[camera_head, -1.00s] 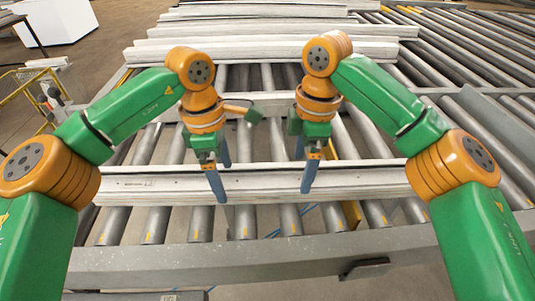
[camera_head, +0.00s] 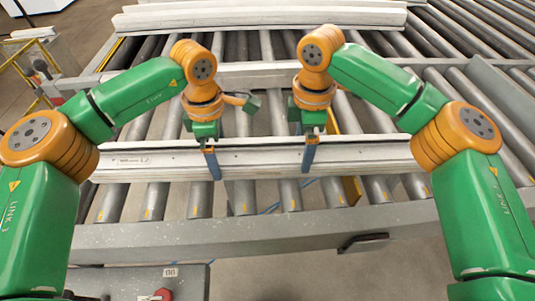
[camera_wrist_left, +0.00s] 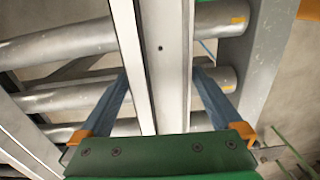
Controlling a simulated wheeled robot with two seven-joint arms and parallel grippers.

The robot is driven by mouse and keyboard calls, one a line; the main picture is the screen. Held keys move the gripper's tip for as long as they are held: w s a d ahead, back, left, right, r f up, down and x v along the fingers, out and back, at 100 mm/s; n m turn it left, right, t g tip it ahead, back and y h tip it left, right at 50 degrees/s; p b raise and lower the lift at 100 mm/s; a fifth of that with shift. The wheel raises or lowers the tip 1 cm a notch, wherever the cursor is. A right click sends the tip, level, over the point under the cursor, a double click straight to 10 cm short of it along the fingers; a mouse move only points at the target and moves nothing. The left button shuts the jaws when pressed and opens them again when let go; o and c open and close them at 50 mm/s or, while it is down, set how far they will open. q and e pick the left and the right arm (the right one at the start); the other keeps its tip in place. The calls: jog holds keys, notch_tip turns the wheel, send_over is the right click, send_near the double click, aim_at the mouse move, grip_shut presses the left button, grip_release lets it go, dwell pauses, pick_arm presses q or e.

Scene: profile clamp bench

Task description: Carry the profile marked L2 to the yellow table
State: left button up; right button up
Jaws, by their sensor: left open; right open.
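In the left wrist view the profile (camera_wrist_left: 168,70) runs between the two spread fingers of the left gripper (camera_wrist_left: 160,95), with a gap on each side. No yellow table is clearly in view.
More pale profiles (camera_head: 260,18) lie at the back of the roller bed. Grey rollers (camera_head: 200,198) fill the space between, and a grey beam (camera_head: 260,230) edges the near side. A yellow rail frame (camera_head: 25,68) stands at the far left. A control box (camera_head: 140,283) with a red knob is below.

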pick_arm(q)
jog(key=shift+s+f, duration=0.15)
jog(key=shift+f, duration=0.35)
pick_arm(e)
jog(key=shift+s+f, duration=0.15)
jog(key=shift+f, duration=0.35)
pick_arm(q)
grip_shut()
pick_arm(e)
grip_shut()
